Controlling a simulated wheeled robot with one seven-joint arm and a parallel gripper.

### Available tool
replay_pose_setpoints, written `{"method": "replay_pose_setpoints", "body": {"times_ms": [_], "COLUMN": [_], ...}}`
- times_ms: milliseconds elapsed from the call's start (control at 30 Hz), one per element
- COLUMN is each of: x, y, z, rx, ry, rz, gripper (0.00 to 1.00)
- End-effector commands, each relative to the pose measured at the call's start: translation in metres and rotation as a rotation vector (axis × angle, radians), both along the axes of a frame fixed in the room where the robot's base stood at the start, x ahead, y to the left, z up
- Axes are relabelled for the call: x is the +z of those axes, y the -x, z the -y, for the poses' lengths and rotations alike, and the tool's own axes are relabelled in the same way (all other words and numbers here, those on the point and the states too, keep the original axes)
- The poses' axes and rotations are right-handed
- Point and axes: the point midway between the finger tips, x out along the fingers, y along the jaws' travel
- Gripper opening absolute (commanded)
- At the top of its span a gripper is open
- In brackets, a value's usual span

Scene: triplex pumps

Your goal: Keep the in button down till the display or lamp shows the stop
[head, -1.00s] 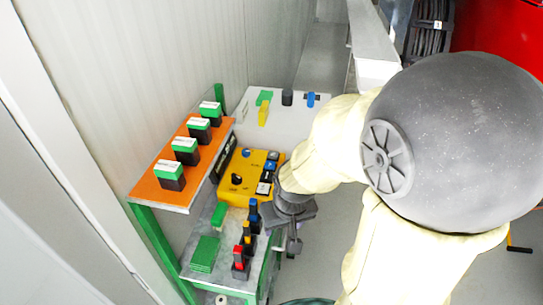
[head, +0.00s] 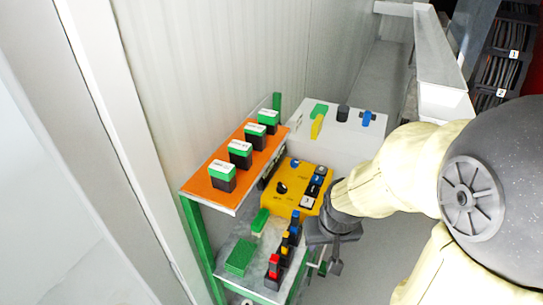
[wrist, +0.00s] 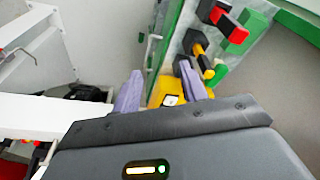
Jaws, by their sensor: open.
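A yellow control box (head: 291,186) sits on the bench, with a dark knob (head: 281,188) and a row of blue, dark and white buttons along its right edge. The white button (head: 307,202) is nearest my gripper; the labels are too small to read, so I cannot tell which is the in button. My gripper (head: 335,243) is just right of the box's front right corner. In the wrist view my gripper's two pale purple fingers (wrist: 160,90) stand apart and empty. The yellow box (wrist: 160,91) and a white button (wrist: 170,100) show between them, partly hidden. No lit display or lamp is readable on the box.
An orange shelf (head: 205,188) with several green-topped black blocks stands left of the box. Red, yellow and blue handled parts (head: 274,268) stand in front. A white box (head: 340,145) is behind. Clear grey floor lies right of the bench.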

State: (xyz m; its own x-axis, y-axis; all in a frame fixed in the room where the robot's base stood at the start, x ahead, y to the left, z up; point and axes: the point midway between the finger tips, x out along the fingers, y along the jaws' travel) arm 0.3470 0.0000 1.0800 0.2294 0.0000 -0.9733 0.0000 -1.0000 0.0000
Motion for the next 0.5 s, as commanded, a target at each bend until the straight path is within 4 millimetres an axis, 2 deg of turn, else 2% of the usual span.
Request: {"method": "replay_pose_setpoints", "body": {"times_ms": [33,200,500], "x": [0.0000,0.0000,0.0000], "y": [0.0000,0.0000,0.0000], "z": [0.0000,0.0000,0.0000], "rx": [0.000,0.000,0.000], "ry": [0.000,0.000,0.000], "rz": [0.000,0.000,0.000], "gripper": [0.33,0.00,0.00]}}
